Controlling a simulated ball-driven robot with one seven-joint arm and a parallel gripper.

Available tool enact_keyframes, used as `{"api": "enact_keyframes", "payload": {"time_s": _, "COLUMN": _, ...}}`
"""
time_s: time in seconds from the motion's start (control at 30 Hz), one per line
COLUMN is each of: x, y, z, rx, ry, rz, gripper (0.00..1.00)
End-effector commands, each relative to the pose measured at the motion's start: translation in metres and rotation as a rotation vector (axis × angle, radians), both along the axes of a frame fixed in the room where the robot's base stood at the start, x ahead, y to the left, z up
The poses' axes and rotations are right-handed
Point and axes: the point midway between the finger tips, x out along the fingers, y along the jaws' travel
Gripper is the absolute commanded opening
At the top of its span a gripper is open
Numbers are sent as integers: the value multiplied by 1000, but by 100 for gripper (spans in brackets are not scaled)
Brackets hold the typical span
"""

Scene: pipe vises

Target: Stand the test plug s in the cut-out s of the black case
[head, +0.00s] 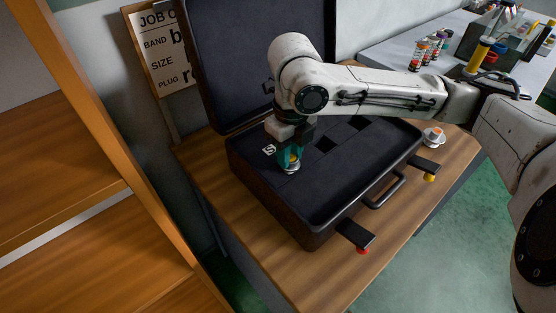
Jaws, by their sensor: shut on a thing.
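The black case (345,198) lies open on a wooden table, its lid raised at the back. Its dark foam top has several square cut-outs, and a white letter mark (268,150), seemingly "s", shows near the left edge. My gripper (290,157) points down just right of this mark, its teal fingers shut on a small plug. The plug (292,168) shows a pale rim and some yellow below and between the fingers. It is low, at or just above the foam. The cut-out beneath is hidden, so I cannot tell whether the plug is in it.
The case's handle (385,190) and latches stick out in front. A wooden shelf (75,180) stands left; a job card (165,45) hangs behind.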

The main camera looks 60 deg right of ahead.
Motion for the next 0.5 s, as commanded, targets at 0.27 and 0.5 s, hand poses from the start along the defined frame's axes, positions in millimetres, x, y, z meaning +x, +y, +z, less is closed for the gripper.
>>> {"api": "enact_keyframes", "payload": {"time_s": 0.27, "x": -3, "y": -3, "z": -4, "rx": 0, "ry": -1, "rz": 1, "gripper": 0}}
{"api": "enact_keyframes", "payload": {"time_s": 0.5, "x": -3, "y": -3, "z": -11, "rx": 0, "ry": 0, "rz": 1, "gripper": 0}}
